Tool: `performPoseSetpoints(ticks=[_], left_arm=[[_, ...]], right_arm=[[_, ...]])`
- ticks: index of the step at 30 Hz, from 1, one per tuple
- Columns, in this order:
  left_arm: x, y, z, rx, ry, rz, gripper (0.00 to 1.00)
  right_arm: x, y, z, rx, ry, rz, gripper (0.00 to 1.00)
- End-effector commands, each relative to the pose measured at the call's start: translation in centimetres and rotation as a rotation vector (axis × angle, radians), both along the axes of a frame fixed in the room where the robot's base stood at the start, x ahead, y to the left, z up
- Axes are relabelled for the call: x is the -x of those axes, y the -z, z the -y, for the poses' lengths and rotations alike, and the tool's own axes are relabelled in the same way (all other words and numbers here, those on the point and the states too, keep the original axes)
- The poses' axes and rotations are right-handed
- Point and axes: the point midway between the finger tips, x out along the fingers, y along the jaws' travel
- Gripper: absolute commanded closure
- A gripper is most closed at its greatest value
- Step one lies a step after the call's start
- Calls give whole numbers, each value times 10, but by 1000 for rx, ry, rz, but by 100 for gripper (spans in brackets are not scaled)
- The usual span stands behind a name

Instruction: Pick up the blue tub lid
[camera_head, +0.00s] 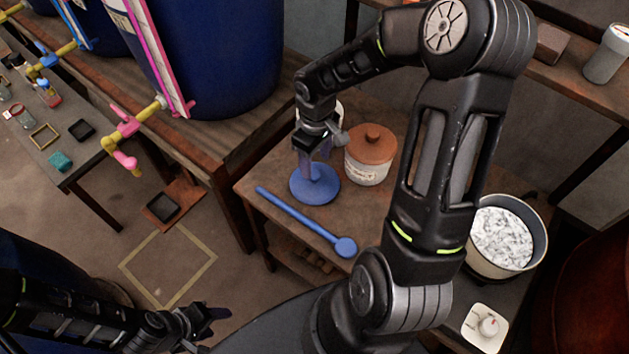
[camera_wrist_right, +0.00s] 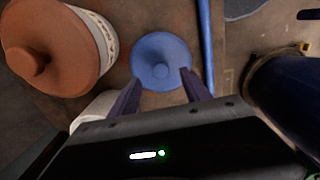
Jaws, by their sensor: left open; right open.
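The blue tub lid (camera_head: 315,190) is a round disc with a small central knob, lying on the small wooden table. It also shows in the right wrist view (camera_wrist_right: 160,58), between and just beyond the fingertips. My right gripper (camera_head: 318,170) is open above the lid and points down at it; its fingers (camera_wrist_right: 158,88) show on either side of the lid's near part. I cannot tell whether they touch it. My left gripper (camera_head: 205,318) is open and empty at the lower left, far from the lid.
A white jar with a terracotta lid (camera_head: 371,150) stands close beside the blue lid. A long blue spoon (camera_head: 305,222) lies in front of it. A pot of white contents (camera_head: 503,236) and a white dial device (camera_head: 485,327) are at the right. Large blue vats (camera_head: 215,55) stand behind.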

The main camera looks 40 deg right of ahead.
Motion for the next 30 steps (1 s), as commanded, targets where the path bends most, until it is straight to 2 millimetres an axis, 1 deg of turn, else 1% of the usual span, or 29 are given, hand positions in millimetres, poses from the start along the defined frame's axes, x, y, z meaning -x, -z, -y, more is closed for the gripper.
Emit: performPoseSetpoints(ticks=[5,8,13,16,19,30], left_arm=[[0,-1,0,0,0,0,49],[0,-4,0,-1,-1,-1,49],[1,-6,0,-2,0,-3,49],[1,-6,0,-2,-1,-3,49],[1,-6,0,-2,-1,-3,49],[1,-6,0,-2,-1,-3,49]], right_arm=[[0,3,0,-1,-1,-1,44],[0,13,-1,-2,-2,-5,44],[-2,40,-2,-2,-2,-5,44],[-3,49,-2,0,-1,-2,44],[-3,52,-1,0,-2,-1,44],[-3,52,-1,0,-1,0,44]])
